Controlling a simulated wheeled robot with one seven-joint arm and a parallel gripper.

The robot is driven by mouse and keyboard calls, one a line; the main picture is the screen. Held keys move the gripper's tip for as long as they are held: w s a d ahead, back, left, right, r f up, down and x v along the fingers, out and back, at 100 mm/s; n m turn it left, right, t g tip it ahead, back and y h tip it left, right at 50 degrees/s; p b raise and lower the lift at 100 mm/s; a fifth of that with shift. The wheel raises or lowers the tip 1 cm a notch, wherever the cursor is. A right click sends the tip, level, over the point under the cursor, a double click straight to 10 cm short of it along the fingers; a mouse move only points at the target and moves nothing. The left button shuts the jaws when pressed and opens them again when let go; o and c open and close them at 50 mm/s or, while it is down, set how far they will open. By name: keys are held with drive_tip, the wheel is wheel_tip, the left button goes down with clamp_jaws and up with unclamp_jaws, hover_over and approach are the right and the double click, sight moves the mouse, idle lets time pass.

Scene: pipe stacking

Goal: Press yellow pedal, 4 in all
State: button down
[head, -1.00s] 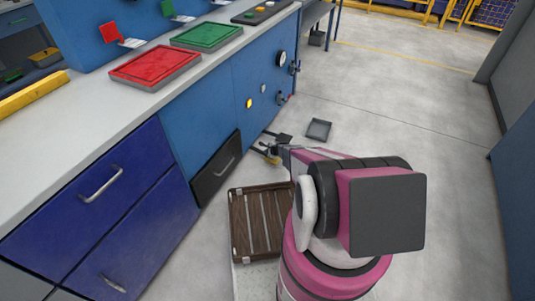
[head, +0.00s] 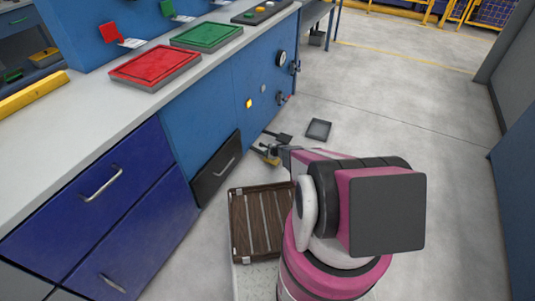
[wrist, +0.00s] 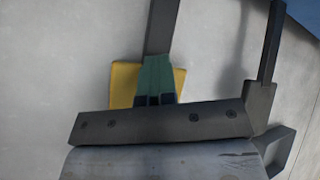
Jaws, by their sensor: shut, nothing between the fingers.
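The yellow pedal (wrist: 124,84) shows in the wrist view as a yellow plate, partly covered by my gripper. My gripper (wrist: 156,62) is shut and empty, with its green fingers together over the middle of the pedal. A dark bar runs up from behind the fingertips. Whether the fingers touch the pedal or how far it is pressed I cannot tell. In the head view, the yellow pedal (head: 271,160) is a small patch low at the bench's far end, with my gripper (head: 274,151) right at it.
A dark pedal (head: 284,137) is just beyond. A grey tray (head: 319,130) lies on the floor beside it. A wooden slatted pallet (head: 262,223) is nearer. The blue bench (head: 205,110) borders the left, with a yellow square light (head: 249,103). Floor to the right is clear.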

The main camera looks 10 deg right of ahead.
drive_tip(key=shift+r, duration=2.15)
drive_tip(key=shift+r, duration=2.5)
wheel_tip(320, 180, up, 4)
drive_tip(key=shift+f, duration=0.15)
drive_tip(key=shift+f, duration=4.4)
